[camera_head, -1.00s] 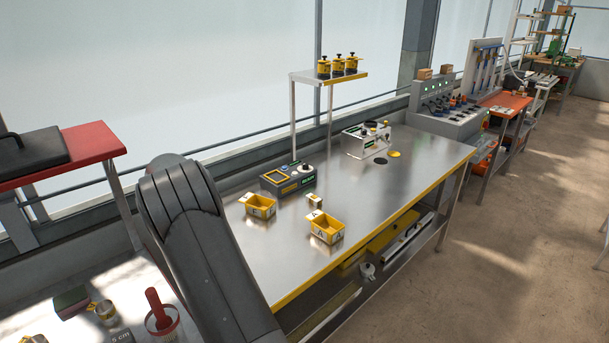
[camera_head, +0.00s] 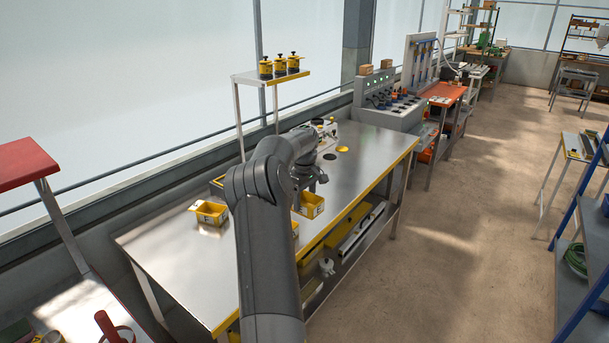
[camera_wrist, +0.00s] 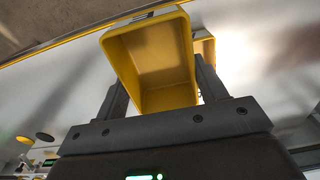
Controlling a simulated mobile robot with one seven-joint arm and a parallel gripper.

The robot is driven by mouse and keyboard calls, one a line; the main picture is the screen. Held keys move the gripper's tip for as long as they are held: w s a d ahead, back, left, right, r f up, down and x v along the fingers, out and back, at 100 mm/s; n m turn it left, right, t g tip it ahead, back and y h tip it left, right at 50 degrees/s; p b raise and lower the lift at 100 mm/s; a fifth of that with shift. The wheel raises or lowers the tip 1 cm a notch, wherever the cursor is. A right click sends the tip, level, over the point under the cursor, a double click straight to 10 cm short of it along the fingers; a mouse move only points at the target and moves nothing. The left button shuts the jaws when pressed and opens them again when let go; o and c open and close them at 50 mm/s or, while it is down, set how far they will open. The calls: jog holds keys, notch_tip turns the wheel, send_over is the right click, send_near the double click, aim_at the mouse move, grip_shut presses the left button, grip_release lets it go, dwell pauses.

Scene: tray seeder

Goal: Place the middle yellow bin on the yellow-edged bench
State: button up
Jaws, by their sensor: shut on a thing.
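My gripper (camera_wrist: 160,76) is shut on a yellow bin (camera_wrist: 150,50), with one dark finger on each side of it in the wrist view. In the head view my gripper (camera_head: 309,183) is over the right part of the yellow-edged bench (camera_head: 180,265), and a yellow bin (camera_head: 312,205) shows just below it. I cannot tell whether the held bin touches the bench. Another yellow bin (camera_head: 209,213) stands on the bench to the left. A further yellow bin (camera_head: 295,229) is mostly hidden behind my arm; a yellow bin (camera_wrist: 206,47) also shows behind the held one.
A small raised shelf (camera_head: 270,78) with several yellow-black pots stands at the back of the bench. A white-framed device (camera_head: 325,130) and a grey control console (camera_head: 385,105) lie beyond. The bench's front left is bare. Open floor lies to the right.

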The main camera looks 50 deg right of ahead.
jog(key=s+d, duration=0.6)
jog(key=s, duration=0.1)
jog(key=w+f, duration=0.2)
jog(key=w, duration=0.1)
jog(key=w+a+f, duration=0.1)
jog(key=w+f, duration=0.1)
jog(key=w, duration=0.2)
jog(key=w+f, duration=0.2)
jog(key=w, duration=0.1)
jog(key=shift+w+a+f, duration=0.1)
jog(key=shift+w+a, duration=0.3)
jog(key=shift+f, duration=1.95)
jog(key=shift+f, duration=0.1)
jog(key=o, duration=0.8)
jog(key=shift+c, duration=0.2)
